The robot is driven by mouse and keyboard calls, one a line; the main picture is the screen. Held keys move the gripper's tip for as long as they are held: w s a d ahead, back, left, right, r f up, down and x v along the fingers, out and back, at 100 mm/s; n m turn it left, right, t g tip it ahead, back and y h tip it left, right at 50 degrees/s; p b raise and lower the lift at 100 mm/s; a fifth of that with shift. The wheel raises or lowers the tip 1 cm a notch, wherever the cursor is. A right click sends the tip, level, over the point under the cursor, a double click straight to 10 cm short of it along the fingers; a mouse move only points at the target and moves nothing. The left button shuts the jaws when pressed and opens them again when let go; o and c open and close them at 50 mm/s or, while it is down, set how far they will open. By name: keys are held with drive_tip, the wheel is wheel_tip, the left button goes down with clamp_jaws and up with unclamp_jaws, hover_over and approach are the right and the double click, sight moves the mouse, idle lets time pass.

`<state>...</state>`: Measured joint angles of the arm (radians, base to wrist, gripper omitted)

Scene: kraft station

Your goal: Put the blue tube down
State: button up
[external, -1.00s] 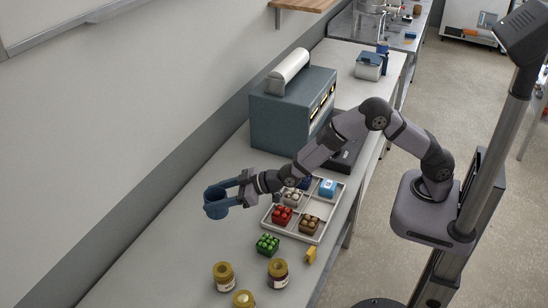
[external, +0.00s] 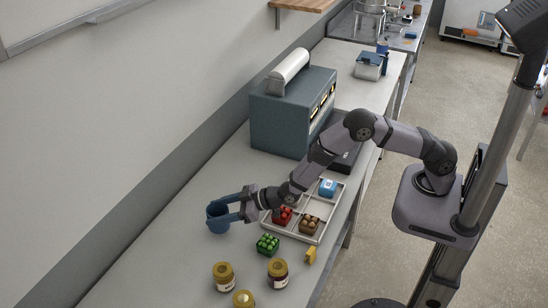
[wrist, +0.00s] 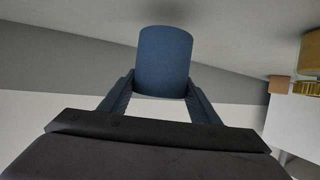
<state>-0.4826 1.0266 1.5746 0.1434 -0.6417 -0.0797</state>
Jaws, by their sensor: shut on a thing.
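The blue tube (external: 217,219) is upright at the left of the bench, between the fingers of my gripper (external: 224,208). My gripper is shut on it from the right side. In the wrist view the blue tube (wrist: 165,62) sits between the two fingertips (wrist: 163,88), at the top middle. The tube's base is at or close to the bench top; I cannot tell whether it touches.
A white divided tray (external: 322,226) with red, brown and blue items lies to the right, partly under my arm. A green block of several pieces (external: 268,244), jars (external: 223,275) and a yellow piece (external: 310,256) stand nearer. Bench left of the tube is clear.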

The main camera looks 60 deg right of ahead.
drive_tip(key=shift+f+p, duration=0.4)
drive_tip(key=shift+f, duration=1.1)
drive_tip(key=shift+f, duration=0.1)
drive_tip(key=shift+f, duration=0.15)
drive_tip(key=o, duration=1.1)
drive_tip(key=shift+r, duration=0.25)
drive_tip(key=b+v, duration=0.3)
drive_tip(key=v, duration=0.9)
drive_tip(key=shift+d, duration=0.1)
